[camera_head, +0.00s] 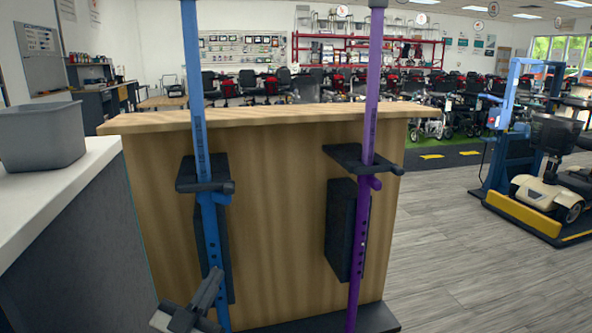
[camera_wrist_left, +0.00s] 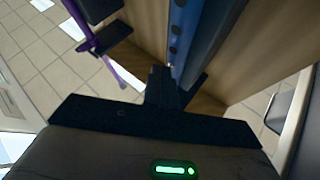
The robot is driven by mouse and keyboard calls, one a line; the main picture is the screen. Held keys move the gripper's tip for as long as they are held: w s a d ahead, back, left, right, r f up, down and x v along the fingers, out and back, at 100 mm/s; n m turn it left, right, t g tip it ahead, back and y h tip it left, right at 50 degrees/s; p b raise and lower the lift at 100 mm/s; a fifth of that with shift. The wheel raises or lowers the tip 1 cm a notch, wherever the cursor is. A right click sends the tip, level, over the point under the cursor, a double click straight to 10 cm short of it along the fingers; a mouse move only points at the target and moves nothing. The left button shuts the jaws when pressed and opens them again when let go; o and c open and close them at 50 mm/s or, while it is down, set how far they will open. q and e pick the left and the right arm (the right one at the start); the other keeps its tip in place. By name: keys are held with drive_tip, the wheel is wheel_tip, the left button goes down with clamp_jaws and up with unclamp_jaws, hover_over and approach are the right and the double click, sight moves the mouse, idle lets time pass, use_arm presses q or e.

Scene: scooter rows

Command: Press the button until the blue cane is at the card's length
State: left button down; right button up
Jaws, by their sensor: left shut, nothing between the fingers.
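The blue cane (camera_head: 193,70) stands upright on the left of the wooden stand, passing through a dark clamp (camera_head: 204,186). In the left wrist view the blue cane (camera_wrist_left: 192,35) shows a row of dark holes. My left gripper (camera_head: 215,273) is shut and empty at the cane's lower tube. In the left wrist view its closed fingertips (camera_wrist_left: 162,72) are at or very near the tube; I cannot tell whether they touch. A small bright spot shows by the fingertips; I cannot tell if it is the button. I cannot make out the card. My right gripper is out of view.
A purple cane (camera_head: 372,100) stands upright on the right of the wooden stand (camera_head: 280,200). A white-topped counter (camera_head: 60,185) with a grey bin (camera_head: 42,137) stands at the left. The grey floor (camera_head: 450,250) to the right is clear up to a scooter lift.

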use_arm(q)
drive_tip(key=shift+w+a+r, duration=0.2)
drive_tip(key=shift+w+a, duration=0.05)
drive_tip(key=shift+w, duration=0.3)
idle(0.6)
drive_tip(key=shift+s, duration=0.15)
drive_tip(key=shift+s+d+f+p, duration=0.2)
drive_tip(key=shift+s+p, duration=0.15)
drive_tip(key=shift+s, duration=0.4)
drive_tip(key=s+d+p, duration=0.1)
drive_tip(key=s+p, duration=0.2)
drive_tip(key=s, duration=0.3)
drive_tip(key=shift+d, duration=0.25)
drive_tip(key=shift+r, duration=0.1)
idle(1.0)
